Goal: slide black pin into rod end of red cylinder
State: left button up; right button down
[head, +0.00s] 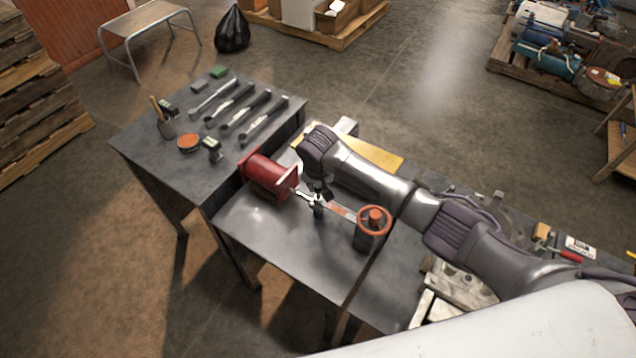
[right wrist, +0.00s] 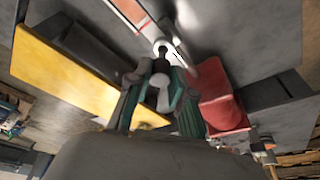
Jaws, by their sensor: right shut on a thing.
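The red cylinder (head: 265,176) lies on the dark metal table, its silver rod pointing right to a rod end (head: 304,197). In the right wrist view the red cylinder (right wrist: 222,100) is at right, and the bright ring-shaped rod end (right wrist: 163,47) is just beyond the fingertips. My right gripper (head: 318,198) is at the rod end, pointing down. In the right wrist view my right gripper (right wrist: 160,78) is shut on a small dark piece, the black pin (right wrist: 160,66). I cannot tell whether the pin is inside the hole. My left gripper is not in view.
A flat bar (head: 341,211) runs from near the rod end to an orange-rimmed round part (head: 375,216). A yellow plate (head: 375,157) lies behind my arm.

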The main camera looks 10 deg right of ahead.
aim_at(318, 188)
jog(key=shift+f+b, duration=0.65)
jog(key=shift+f, duration=0.95)
jog(key=c, duration=0.9)
grip_release()
jog(key=shift+c, duration=0.2)
jog(key=v, duration=1.2)
jog(key=shift+w, duration=0.1)
